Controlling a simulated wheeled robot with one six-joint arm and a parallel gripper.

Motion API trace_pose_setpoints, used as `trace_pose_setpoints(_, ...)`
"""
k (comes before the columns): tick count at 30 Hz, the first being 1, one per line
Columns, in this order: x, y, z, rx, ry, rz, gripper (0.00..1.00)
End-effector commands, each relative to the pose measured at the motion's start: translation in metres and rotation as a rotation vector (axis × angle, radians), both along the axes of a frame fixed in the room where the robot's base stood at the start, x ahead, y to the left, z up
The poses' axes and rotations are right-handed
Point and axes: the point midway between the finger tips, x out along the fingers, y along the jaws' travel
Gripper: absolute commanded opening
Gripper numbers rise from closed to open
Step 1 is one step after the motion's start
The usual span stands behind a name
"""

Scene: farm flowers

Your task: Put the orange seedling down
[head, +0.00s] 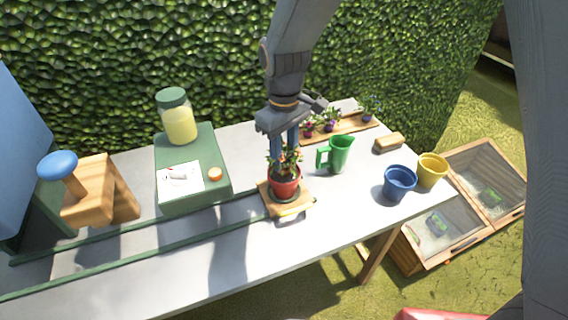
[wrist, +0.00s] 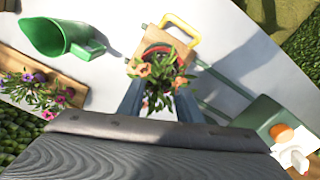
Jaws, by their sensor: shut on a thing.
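The orange seedling (head: 284,162), with orange flowers and green leaves, is in a red pot (head: 285,188). It also shows in the wrist view (wrist: 158,76), between my two fingers. My gripper (head: 285,148) reaches down from above and is shut on the seedling; leaves hide the exact grip. The pot is upright over a small wooden board (head: 302,208) with a yellow handle (wrist: 181,28). I cannot tell whether the pot's base rests on the board or is slightly above it.
A green jug (head: 341,154) stands to the right, with blue (head: 398,184) and yellow (head: 432,170) pots beyond. A wooden tray of purple-flowered plants (head: 350,127) is behind. A green case (head: 205,145) and a wooden stand (head: 112,190) are left. The table's front is mostly clear.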

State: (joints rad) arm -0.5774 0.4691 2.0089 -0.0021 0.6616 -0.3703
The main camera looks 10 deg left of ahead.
Motion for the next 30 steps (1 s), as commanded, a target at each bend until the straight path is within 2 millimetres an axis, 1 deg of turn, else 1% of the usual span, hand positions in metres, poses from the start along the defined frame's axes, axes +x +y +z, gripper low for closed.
trace_pose_setpoints(3, -0.002, 0.000, -0.018, -0.002, 0.004, 0.001, 0.10)
trace_pose_setpoints(7, -0.002, 0.000, -0.032, -0.001, 0.002, 0.002, 0.10)
trace_pose_setpoints(10, -0.001, 0.000, -0.036, 0.000, 0.001, 0.002, 0.10)
trace_pose_setpoints(20, -0.001, 0.001, -0.039, -0.001, 0.001, 0.002, 0.10)
trace_pose_setpoints(21, -0.001, 0.001, -0.039, -0.001, 0.001, 0.002, 0.35)
trace_pose_setpoints(22, -0.001, 0.001, -0.039, -0.001, 0.001, 0.002, 0.40)
trace_pose_setpoints(30, -0.001, 0.001, -0.038, -0.001, 0.001, 0.002, 0.40)
